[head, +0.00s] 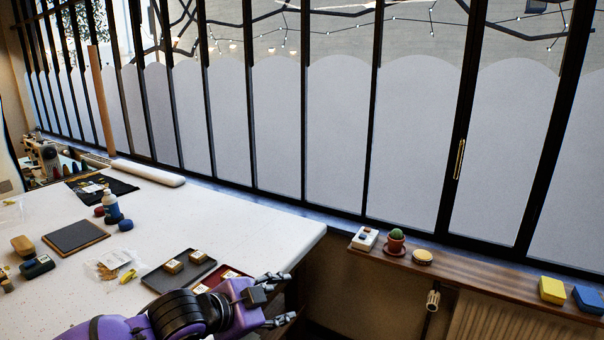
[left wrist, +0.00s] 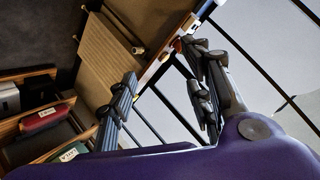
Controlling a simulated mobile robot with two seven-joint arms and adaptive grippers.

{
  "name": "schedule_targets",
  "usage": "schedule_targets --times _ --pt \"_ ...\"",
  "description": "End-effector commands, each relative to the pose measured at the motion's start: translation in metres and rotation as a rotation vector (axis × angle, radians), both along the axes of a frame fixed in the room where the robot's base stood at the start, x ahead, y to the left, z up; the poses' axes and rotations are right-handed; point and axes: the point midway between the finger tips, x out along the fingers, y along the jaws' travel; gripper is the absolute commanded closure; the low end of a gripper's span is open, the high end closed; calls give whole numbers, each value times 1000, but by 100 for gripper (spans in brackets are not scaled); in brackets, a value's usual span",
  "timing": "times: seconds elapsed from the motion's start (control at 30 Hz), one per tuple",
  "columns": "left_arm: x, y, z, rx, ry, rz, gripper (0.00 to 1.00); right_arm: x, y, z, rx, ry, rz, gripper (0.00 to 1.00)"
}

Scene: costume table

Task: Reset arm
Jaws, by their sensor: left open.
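My left gripper (head: 280,299) is open and empty, at the end of my purple left arm at the bottom middle of the head view. It is just off the right edge of the white table (head: 190,215). In the left wrist view its two dark fingers (left wrist: 165,100) stand wide apart with nothing between them. My right gripper is in neither view.
On the table by the arm are a dark tray (head: 155,280) with small boxes and a red tray (head: 232,272). The windowsill (head: 480,274) holds a potted cactus (head: 396,242), a yellow block (head: 552,290) and a blue block (head: 588,299). Shelves (left wrist: 35,120) show at left in the wrist view.

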Motion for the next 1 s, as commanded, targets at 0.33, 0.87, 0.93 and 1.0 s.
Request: schedule_targets --times 0.33,0.87,0.93,1.0 --pt "-66 46 -138 -409 83 413 54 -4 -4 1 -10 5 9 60" --pt "-328 142 -329 -419 417 1011 54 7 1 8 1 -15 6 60" --pt "-347 143 -336 -413 445 1033 54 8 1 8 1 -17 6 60" --pt "-347 143 -336 -413 445 1033 54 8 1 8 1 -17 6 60"
